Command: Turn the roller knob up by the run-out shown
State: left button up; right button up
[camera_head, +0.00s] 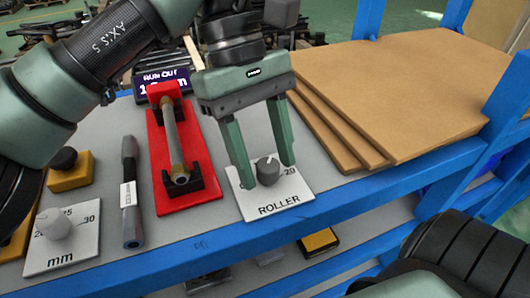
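The grey roller knob (268,173) sits on a white plate (288,197) marked "ROLLER", with "20" showing at its right; the rest of its scale is mostly hidden. My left gripper (267,176) points down with its green fingers apart, one on each side of the knob. I cannot tell if they touch it. The dark run-out display (160,76) reads "RUN OUT", with its number partly covered by the red stand. On the red stand (188,200), a grey tube (173,140) lies in black supports. My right gripper is out of view.
A second grey knob (52,224) on a white "mm" plate (75,250) is at the left. A black rod-shaped tool (129,195) lies beside the red stand. A yellow block with a black knob (70,170) is behind. Brown boards (400,95) are stacked at the right.

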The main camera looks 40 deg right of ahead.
pick_arm(q)
jog(key=shift+r, duration=0.1)
jog(key=v, duration=0.7)
jog(key=shift+r, duration=0.25)
jog(key=shift+w, duration=0.2)
